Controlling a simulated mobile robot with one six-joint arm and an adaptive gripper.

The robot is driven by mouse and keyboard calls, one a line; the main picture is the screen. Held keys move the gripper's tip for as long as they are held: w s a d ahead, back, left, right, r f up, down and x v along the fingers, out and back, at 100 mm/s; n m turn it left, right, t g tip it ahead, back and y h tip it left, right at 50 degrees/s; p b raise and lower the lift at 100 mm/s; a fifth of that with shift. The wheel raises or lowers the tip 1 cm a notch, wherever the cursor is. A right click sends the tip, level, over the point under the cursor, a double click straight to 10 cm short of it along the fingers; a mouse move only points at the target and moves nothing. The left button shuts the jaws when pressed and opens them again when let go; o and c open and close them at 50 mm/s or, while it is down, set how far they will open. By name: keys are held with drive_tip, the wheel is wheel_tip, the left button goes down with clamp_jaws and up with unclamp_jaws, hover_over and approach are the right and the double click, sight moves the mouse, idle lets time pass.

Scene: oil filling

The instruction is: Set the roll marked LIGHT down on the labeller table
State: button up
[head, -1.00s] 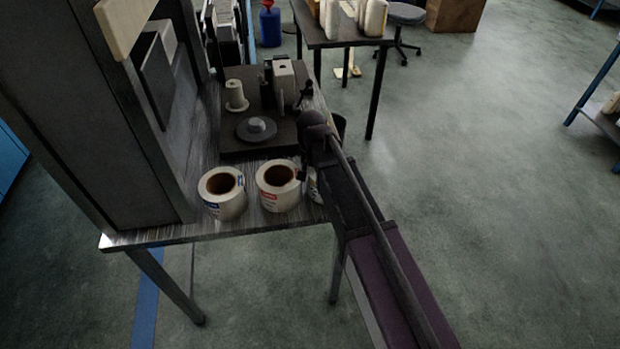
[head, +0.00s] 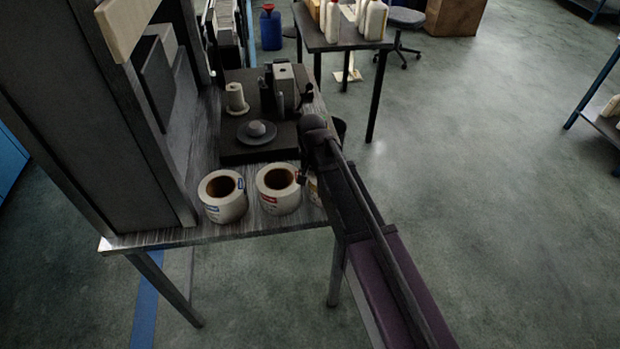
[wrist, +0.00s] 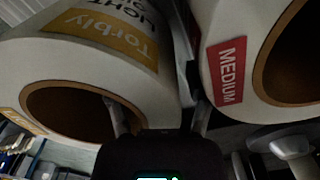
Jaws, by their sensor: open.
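The roll marked LIGHT (wrist: 85,65) is white with a yellow-brown label and fills the left of the wrist view. In the head view only a sliver of this roll (head: 314,191) shows beside my arm, at the front right of the labeller table (head: 240,229). It appears to stand on the tabletop. My gripper (wrist: 155,112) is open around the roll's near wall, one finger at its core hole and the other outside, beside the MEDIUM roll. Contact cannot be judged. The fingertips are hidden in the head view.
The red-labelled MEDIUM roll (head: 278,202) stands close to the left of LIGHT. A blue-labelled roll (head: 224,207) stands further left. The dark labeller base (head: 240,147) with its spindle is behind them. A tall dark cabinet (head: 110,120) bounds the left.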

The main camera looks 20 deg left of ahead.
drive_tip(key=shift+r, duration=0.2)
wheel_tip(320, 180, up, 12)
drive_tip(key=p, duration=1.2)
drive_tip(key=shift+f, duration=0.15)
idle(0.8)
drive_tip(key=shift+w+d, duration=0.1)
drive_tip(key=shift+d, duration=0.15)
drive_tip(key=s+d+m, duration=0.1)
drive_tip(key=s+d, duration=0.1)
drive_tip(key=d, duration=1.8)
drive_tip(key=s+d, duration=0.2)
drive_tip(key=d, duration=1.8)
drive_tip(key=shift+s+d+m, duration=0.35)
drive_tip(key=shift+s+m, duration=0.05)
